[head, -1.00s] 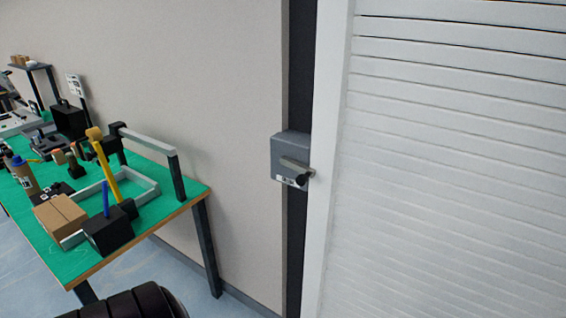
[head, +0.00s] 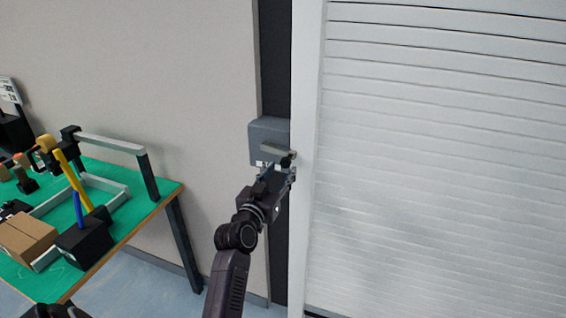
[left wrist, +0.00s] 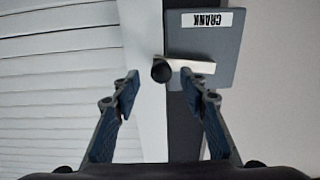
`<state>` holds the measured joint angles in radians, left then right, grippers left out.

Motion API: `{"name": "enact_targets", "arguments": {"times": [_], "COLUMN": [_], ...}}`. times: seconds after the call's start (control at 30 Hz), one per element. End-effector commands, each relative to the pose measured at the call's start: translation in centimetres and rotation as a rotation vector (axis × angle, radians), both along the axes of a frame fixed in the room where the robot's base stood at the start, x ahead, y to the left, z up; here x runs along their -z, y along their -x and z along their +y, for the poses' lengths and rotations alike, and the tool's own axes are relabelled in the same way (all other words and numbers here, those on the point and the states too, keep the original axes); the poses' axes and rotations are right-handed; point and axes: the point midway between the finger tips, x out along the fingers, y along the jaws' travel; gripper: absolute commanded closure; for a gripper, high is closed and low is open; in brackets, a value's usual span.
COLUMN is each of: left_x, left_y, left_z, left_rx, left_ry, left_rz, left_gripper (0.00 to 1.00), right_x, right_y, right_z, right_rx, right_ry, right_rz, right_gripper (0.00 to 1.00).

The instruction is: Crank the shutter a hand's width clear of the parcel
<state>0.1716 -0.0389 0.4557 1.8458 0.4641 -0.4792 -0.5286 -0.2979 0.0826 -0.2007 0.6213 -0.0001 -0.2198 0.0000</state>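The white slatted shutter (head: 430,160) fills the right of the head view. A grey crank box (head: 262,135) is mounted beside its frame, with a light crank arm (head: 272,151) and a dark knob (head: 288,160). My left gripper (head: 279,177) is just below the knob. In the left wrist view my left gripper (left wrist: 160,92) is open and empty, its fingers either side of and short of the knob (left wrist: 161,71). The box there (left wrist: 205,45) is labelled CRANK. I see no parcel at the shutter.
A green-topped table (head: 160,190) stands at the left with a cardboard box (head: 28,238), a black block (head: 84,243) and a grey frame on it. A white door post (head: 306,150) stands between crank and shutter. Floor shows between table and wall.

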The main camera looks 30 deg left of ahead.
Motion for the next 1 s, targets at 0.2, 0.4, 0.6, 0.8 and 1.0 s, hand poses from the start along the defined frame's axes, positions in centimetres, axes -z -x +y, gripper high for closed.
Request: {"name": "enact_targets", "arguments": {"times": [0.2,0.4,0.6,0.8,1.0], "left_x": [-0.2,0.0,0.0,0.1,0.1], "left_y": [-3.1,-4.8,-5.4,-5.4,-5.4], "left_z": [0.8,1.2,1.3,1.3,1.3], "left_rx": [0.0,0.0,0.0,0.0,0.0], "left_ry": [0.0,-0.002,-0.001,-0.001,-0.001], "left_rz": [0.001,0.001,0.001,0.001,0.001], "left_gripper": [0.6,0.6,0.6,0.6,0.81], "right_x": [-0.9,-1.1,-1.1,-1.1,-1.1], "right_y": [-0.3,-0.1,0.1,0.2,0.3], "right_z": [-0.3,-0.3,0.1,0.7,0.7], "right_rx": [-0.001,0.0,0.002,0.004,0.004], "right_ry": [0.003,0.003,-0.001,-0.008,-0.009], "right_rz": [-0.005,-0.002,0.001,0.004,0.005], "right_gripper": [0.57,0.57,0.57,0.57,0.57]}}
